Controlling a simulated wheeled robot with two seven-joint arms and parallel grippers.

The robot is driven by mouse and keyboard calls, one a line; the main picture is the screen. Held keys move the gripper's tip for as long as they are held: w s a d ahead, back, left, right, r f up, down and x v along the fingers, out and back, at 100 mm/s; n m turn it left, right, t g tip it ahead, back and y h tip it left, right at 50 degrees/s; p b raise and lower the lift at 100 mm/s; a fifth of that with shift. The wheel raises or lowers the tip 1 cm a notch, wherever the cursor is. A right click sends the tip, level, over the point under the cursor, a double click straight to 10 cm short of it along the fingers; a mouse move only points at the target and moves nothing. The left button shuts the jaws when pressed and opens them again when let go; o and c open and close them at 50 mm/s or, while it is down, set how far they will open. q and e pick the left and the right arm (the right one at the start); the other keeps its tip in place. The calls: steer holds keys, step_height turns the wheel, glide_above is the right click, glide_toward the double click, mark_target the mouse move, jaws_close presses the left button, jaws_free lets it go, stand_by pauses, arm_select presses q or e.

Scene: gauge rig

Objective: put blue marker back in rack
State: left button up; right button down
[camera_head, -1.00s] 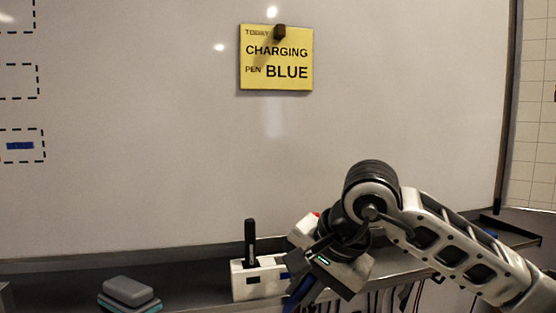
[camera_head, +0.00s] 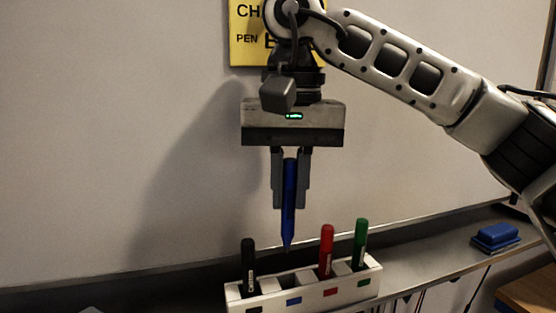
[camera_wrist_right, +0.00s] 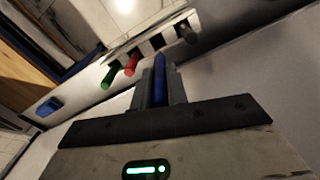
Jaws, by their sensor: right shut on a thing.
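My right gripper (camera_head: 290,206) points down, shut on the blue marker (camera_head: 288,228). The marker is nearly upright, pointed end down, its tip a little above the white rack (camera_head: 312,297) and apart from it. The rack has colour labels on its front; the black marker (camera_head: 248,262), red marker (camera_head: 326,250) and green marker (camera_head: 360,243) stand in it. The place behind the blue label (camera_head: 294,301) looks empty. The right wrist view shows the blue marker (camera_wrist_right: 159,82) between the fingers, with the rack's markers beyond. My left gripper is out of view.
The rack stands on the ledge (camera_head: 420,262) under the whiteboard (camera_head: 100,130). A blue eraser (camera_head: 496,237) lies on the ledge at the right. A yellow note (camera_head: 244,45) on the board is partly hidden by my right arm. The ledge between rack and eraser is clear.

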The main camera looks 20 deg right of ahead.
mark_target(290, 239)
steer(key=shift+w+r, duration=0.15)
steer(key=shift+r, duration=0.1)
steer(key=shift+s+f+b, duration=0.4)
steer(key=shift+f+b, duration=0.3)
steer(key=shift+b, duration=0.2)
steer(key=shift+f+b, duration=0.35)
steer(key=shift+b, duration=0.05)
steer(key=shift+f+b, duration=0.75)
steer(key=shift+b, duration=0.05)
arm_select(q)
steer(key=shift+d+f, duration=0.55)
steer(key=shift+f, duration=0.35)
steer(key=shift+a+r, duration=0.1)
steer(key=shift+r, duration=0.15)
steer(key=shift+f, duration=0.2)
arm_select(e)
steer(key=shift+f, duration=0.2)
steer(key=shift+f+b, duration=0.5)
steer(key=shift+f, duration=0.5)
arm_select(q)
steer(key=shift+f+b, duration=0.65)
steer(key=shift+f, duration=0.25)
arm_select(e)
steer(key=shift+f, duration=1.05)
